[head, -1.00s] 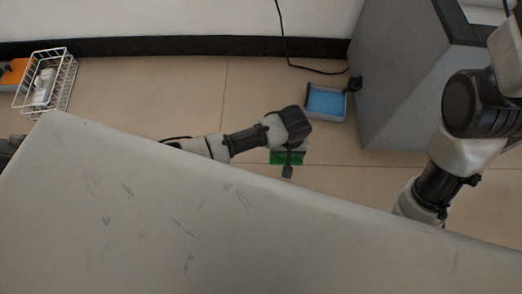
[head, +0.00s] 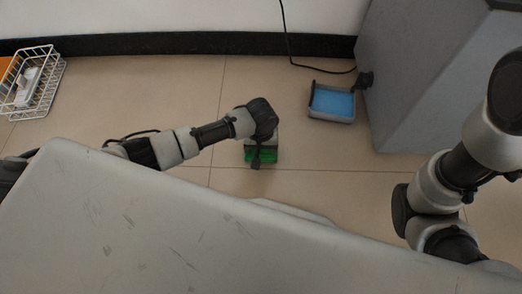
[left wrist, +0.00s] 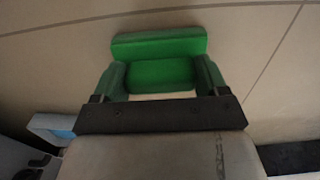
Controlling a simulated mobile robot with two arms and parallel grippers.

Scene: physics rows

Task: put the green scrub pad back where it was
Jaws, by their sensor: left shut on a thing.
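The green scrub pad (head: 269,156) is held above the floor by my left gripper (head: 257,162), left of the blue-lined tray in the head view. In the left wrist view the green pad (left wrist: 158,46) spans the space between the two fingers of my left gripper (left wrist: 160,76), which is shut on it. Part of the pad is hidden by the gripper. My right arm shows at the right of the head view, but its gripper fingers are not visible.
A grey tray with a blue inside (head: 332,103) sits on the floor beside a large grey cabinet (head: 420,80). A white wire basket (head: 52,77) stands at the far left. Tiled floor (head: 190,90) between them is clear. A black cable (head: 305,62) hangs by the wall.

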